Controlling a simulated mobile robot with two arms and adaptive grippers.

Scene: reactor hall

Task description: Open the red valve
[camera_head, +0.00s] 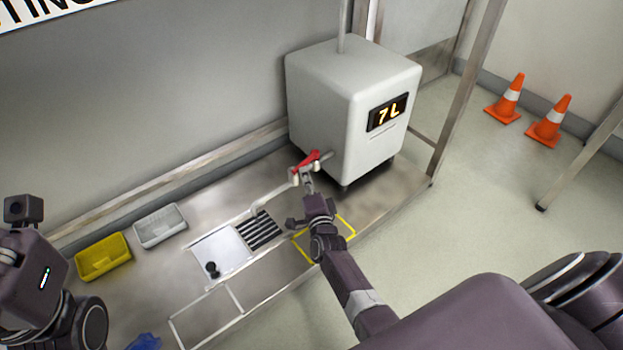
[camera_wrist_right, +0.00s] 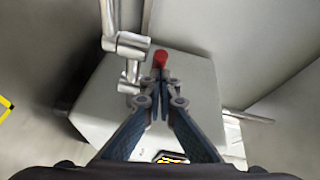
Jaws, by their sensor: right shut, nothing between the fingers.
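The red valve (camera_head: 306,160) is a red lever on a metal tap at the left side of the white tank (camera_head: 365,135). In the right wrist view the red lever's end (camera_wrist_right: 160,57) shows just beyond the fingertips. My right gripper (camera_head: 308,182) is just below the lever in the head view, and its fingers (camera_wrist_right: 160,82) are together and empty. I cannot tell whether the tips touch the lever. My left arm shows at the lower left of the head view; its fingers are out of sight.
The tank's display reads "7L". A yellow bin (camera_head: 103,257) and a grey bin (camera_head: 160,226) stand on the metal bench at the left. A sink panel with a drain grille (camera_head: 262,231) lies below the spout. Two orange cones (camera_head: 505,98) stand on the floor at the right.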

